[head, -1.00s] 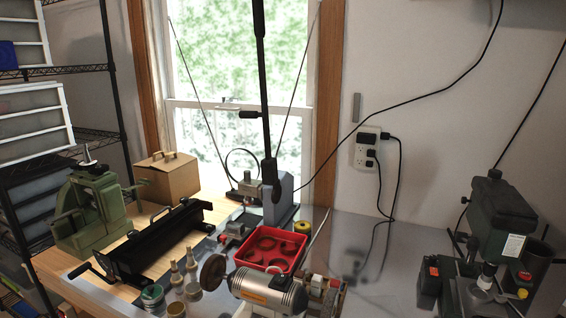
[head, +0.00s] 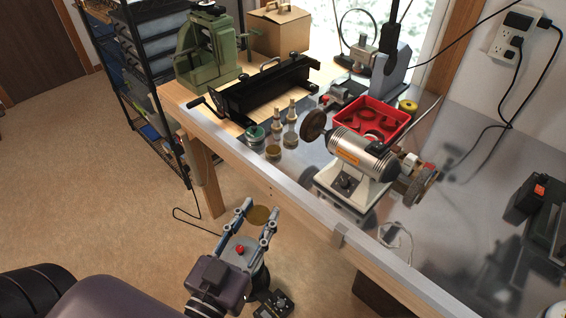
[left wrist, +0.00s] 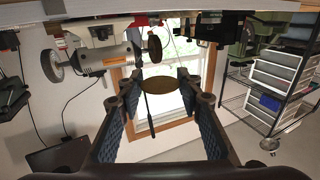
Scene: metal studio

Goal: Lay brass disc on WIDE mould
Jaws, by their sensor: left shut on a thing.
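The brass disc (head: 259,216) is a thin round plate between the fingertips of my left gripper (head: 260,213). The gripper is shut on it in front of the bench, over the floor. In the left wrist view the disc (left wrist: 161,86) shows edge to edge between the fingers. I cannot make out which thing is the WIDE mould. A red tray (head: 344,110) with dark ring-shaped pieces stands on the bench. My right gripper does not show.
A bench grinder (head: 362,150) stands near the bench's front edge. A black sheet-bending tool (head: 262,90) and a green press (head: 208,55) stand further left. Bare metal top (head: 440,190) lies right of the grinder.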

